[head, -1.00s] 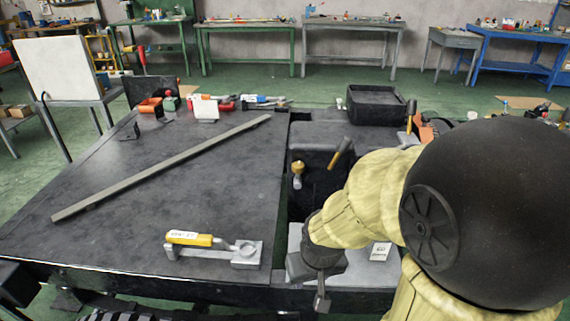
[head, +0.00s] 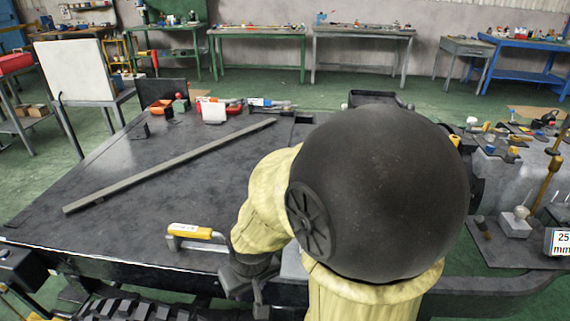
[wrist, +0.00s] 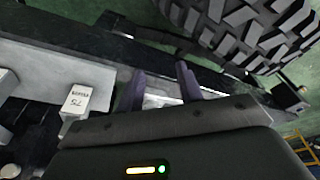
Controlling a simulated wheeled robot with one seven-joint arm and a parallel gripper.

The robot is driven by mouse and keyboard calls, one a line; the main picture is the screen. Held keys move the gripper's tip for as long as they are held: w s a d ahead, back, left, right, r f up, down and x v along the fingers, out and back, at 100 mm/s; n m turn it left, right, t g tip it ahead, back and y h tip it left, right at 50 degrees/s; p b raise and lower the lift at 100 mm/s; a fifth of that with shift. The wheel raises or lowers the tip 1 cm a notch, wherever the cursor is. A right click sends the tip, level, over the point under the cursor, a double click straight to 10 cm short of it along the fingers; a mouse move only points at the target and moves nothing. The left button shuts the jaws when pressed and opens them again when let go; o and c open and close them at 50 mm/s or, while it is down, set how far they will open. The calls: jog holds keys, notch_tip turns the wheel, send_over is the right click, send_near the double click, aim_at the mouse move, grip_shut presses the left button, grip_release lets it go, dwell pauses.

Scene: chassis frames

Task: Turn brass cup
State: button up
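I cannot make out a brass cup in either current view. My arm covers the recess in the middle of the bench in the head view. My gripper (head: 258,292) hangs low at the bench's front edge, just right of the yellow-handled clamp (head: 190,231). In the wrist view my gripper (wrist: 160,75) has its two dark fingers apart, with a pale surface showing beyond the gap. I see nothing held between them.
A long grey bar (head: 165,168) lies across the dark bench top (head: 110,225). In the wrist view a labelled white block (wrist: 78,103) is left of the fingers and a treaded tyre (wrist: 245,30) is at upper right. Tools crowd the right-hand bench.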

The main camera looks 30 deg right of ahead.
jog(key=shift+o, duration=0.4)
jog(key=o, duration=0.4)
jog(key=shift+w+r, duration=0.1)
jog(key=shift+c, duration=0.2)
jog(key=shift+o, duration=0.3)
jog(key=w+d+r+m+p, duration=0.1)
jog(key=w+d+r+p, duration=0.3)
jog(key=w, duration=0.5)
notch_tip(320, 180, up, 2)
jog(key=shift+d+r+h+p, duration=0.2)
jog(key=shift+h+p, duration=0.1)
jog(key=shift+p, duration=0.2)
jog(key=w+d+r+m+p, duration=0.2)
jog(key=w+d+r+p, duration=0.1)
jog(key=d, duration=0.5)
jog(key=w+d+r+m+h+p, duration=0.1)
jog(key=w+d+r+m+p, duration=0.1)
jog(key=w+d+r, duration=0.3)
jog(key=w+d+r+m+t+h+p, duration=0.1)
jog(key=w+d+r+p, duration=0.3)
jog(key=w+d, duration=0.4)
jog(key=d+m, duration=0.1)
jog(key=d, duration=0.2)
jog(key=shift+w+r+p, duration=0.25)
jog(key=shift+w+p, duration=0.1)
jog(key=shift+p, duration=0.05)
